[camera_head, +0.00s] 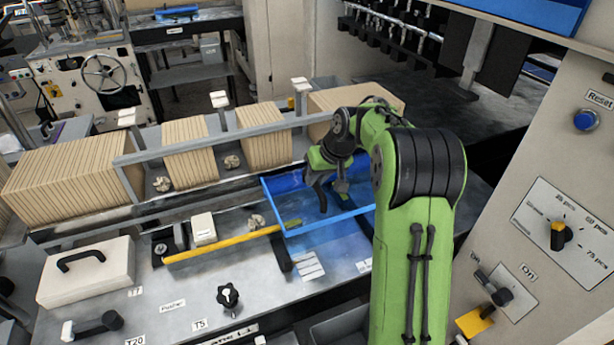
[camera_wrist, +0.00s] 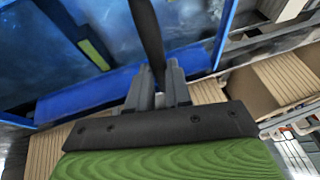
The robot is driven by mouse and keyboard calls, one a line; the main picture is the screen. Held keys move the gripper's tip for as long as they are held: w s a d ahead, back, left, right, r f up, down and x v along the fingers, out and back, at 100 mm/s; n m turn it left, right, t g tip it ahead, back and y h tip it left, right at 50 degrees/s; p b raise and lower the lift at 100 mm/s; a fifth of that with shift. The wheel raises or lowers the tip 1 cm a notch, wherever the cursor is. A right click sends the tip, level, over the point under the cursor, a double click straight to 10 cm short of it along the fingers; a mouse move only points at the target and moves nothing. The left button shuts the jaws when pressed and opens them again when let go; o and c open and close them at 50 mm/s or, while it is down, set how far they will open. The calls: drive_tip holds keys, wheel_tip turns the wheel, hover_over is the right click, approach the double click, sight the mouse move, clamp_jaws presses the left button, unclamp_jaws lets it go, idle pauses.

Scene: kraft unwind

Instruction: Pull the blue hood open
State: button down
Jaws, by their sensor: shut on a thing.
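The blue hood (camera_head: 330,220) is a clear panel with a bright blue frame, at the middle of the machine bench in the head view. In the wrist view its blue frame (camera_wrist: 95,95) fills the upper left. A dark bar-like handle (camera_wrist: 147,30) runs up from between the fingers of my gripper (camera_wrist: 158,80). My gripper is shut on this handle. In the head view my gripper (camera_head: 331,186) is over the hood, partly hidden by my own green arm. How far the hood is tilted is hard to tell.
Stacks of brown cardboard (camera_head: 185,150) stand behind a grey rail (camera_head: 215,143). A yellow bar (camera_head: 222,244) lies left of the hood. A white case (camera_head: 87,272) sits at the front left. A control panel (camera_head: 570,235) with knobs is at the right.

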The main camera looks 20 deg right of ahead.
drive_tip(key=shift+d, duration=0.65)
drive_tip(key=c, duration=1.1)
unclamp_jaws()
drive_tip(key=shift+o, duration=0.2)
drive_tip(key=shift+r, duration=0.1)
drive_tip(key=p+v, duration=0.2)
drive_tip(key=v, duration=1.3)
drive_tip(key=shift+r, duration=0.35)
drive_tip(key=shift+s+f, duration=0.1)
